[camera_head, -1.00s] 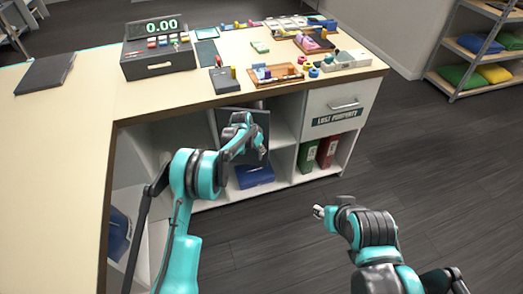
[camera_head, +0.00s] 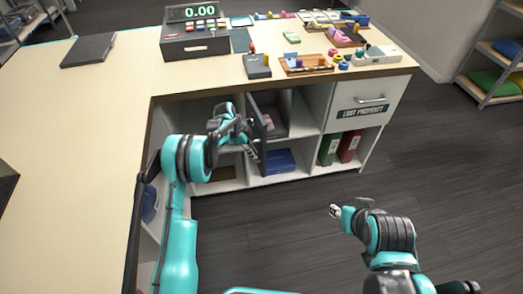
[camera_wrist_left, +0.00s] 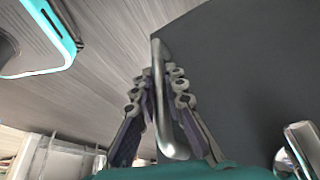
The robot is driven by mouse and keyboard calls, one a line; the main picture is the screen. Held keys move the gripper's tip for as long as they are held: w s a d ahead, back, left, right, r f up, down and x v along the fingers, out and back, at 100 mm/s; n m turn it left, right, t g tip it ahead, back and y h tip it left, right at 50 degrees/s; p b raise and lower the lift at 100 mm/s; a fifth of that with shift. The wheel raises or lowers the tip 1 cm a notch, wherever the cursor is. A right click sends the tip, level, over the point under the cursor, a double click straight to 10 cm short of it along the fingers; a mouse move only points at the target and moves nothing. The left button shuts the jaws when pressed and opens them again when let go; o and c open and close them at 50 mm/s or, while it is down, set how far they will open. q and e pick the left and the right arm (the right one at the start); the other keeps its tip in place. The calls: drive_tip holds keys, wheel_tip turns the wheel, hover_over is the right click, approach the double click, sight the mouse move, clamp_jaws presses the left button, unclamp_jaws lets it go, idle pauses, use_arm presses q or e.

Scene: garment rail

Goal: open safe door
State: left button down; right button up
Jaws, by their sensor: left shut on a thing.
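The safe door (camera_head: 257,129) is a dark grey panel in the upper middle compartment under the counter. It stands swung outward, seen nearly edge-on in the head view, and the safe's inside (camera_head: 279,111) shows to its right with a pinkish item in it. In the left wrist view the door (camera_wrist_left: 247,70) fills the right side, with a silver bar handle (camera_wrist_left: 170,125) on it. My left gripper (camera_head: 246,127) has its fingers on both sides of that handle and is shut on it. My right gripper (camera_head: 335,211) is away from the safe, over the floor; its fingertips are too small to judge.
Below the safe lies a blue box (camera_head: 280,161). Green and red binders (camera_head: 331,148) stand in the compartment to the right, under a labelled drawer (camera_head: 363,98). The countertop (camera_head: 110,85) overhangs the cubbies. The floor (camera_head: 290,220) in front is clear.

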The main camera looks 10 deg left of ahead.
use_arm(q)
drive_tip(key=a, duration=0.8)
drive_tip(key=shift+a, duration=0.25)
drive_tip(key=shift+s+f, duration=0.1)
drive_tip(key=shift+s, duration=0.05)
drive_tip(key=c, duration=1.6)
unclamp_jaws()
drive_tip(key=shift+o, duration=0.2)
drive_tip(key=shift+r, duration=0.2)
drive_tip(key=v, duration=1.1)
drive_tip(key=shift+a+r, duration=0.2)
drive_tip(key=shift+r, duration=0.15)
